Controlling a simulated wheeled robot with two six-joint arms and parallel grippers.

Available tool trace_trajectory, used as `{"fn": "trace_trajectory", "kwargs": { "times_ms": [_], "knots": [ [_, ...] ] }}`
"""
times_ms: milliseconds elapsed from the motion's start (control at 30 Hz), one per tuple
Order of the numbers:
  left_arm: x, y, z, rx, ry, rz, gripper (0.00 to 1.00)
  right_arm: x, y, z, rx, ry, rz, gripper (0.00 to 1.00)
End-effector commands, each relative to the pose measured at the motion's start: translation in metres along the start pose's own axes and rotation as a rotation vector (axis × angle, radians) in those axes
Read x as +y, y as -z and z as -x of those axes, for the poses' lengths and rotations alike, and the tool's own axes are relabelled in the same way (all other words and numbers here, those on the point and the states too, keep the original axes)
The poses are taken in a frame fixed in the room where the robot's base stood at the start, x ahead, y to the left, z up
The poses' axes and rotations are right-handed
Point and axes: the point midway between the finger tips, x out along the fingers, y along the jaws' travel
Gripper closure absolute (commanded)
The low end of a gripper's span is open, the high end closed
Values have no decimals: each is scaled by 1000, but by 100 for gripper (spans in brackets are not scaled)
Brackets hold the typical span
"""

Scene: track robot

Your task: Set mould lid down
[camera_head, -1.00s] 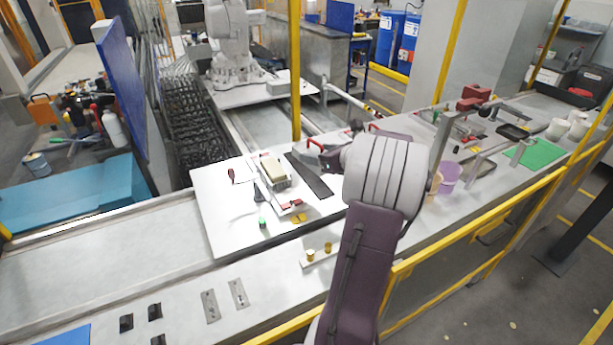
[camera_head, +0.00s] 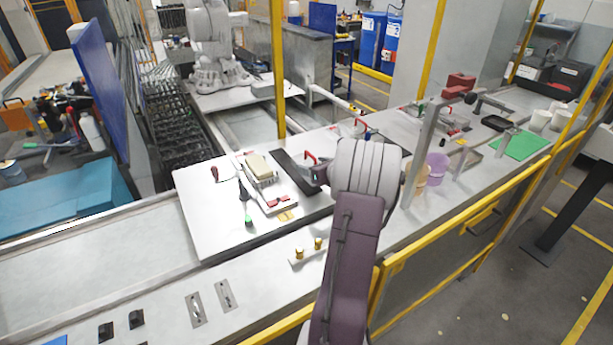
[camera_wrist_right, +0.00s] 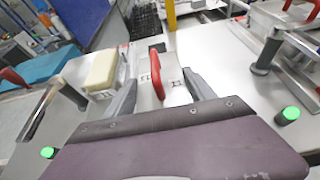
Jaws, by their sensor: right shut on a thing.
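My right gripper (camera_wrist_right: 160,92) is shut on the mould lid (camera_wrist_right: 173,92), a pale metal plate with an upright red handle (camera_wrist_right: 157,72) between the two fingers. In the head view, the red handle (camera_head: 310,158) shows just left of my right wrist, which hides most of the lid and the fingers. The lid is over the white work board (camera_head: 215,230), beside a dark strip (camera_head: 290,168). I cannot tell whether it touches the surface. A cream block (camera_head: 260,166) sits to the left and also shows in the wrist view (camera_wrist_right: 102,70). My left gripper is not in view.
Purple cup (camera_head: 437,167) and yellow rail (camera_head: 470,215) are to the right. The board's front left is clear.

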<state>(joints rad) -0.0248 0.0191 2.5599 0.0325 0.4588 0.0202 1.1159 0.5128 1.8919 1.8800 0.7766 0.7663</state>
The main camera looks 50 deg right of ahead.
Motion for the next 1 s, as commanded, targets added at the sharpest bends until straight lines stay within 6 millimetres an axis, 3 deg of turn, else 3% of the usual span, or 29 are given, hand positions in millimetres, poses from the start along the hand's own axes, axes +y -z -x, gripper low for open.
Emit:
{"fn": "trace_trajectory", "kwargs": {
  "times_ms": [100,267,467,933,967,1000],
  "knots": [
    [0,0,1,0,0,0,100,6,2,-16,-3,-1,0,96],
    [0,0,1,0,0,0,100,7,4,-20,-2,1,1,96],
    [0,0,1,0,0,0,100,7,34,-32,-1,0,-3,96],
    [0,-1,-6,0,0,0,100,7,44,-37,-4,1,1,96],
    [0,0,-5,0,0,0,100,7,44,-36,-2,1,1,31],
    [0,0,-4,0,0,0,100,7,43,-36,-2,1,0,20]
  ]
}}
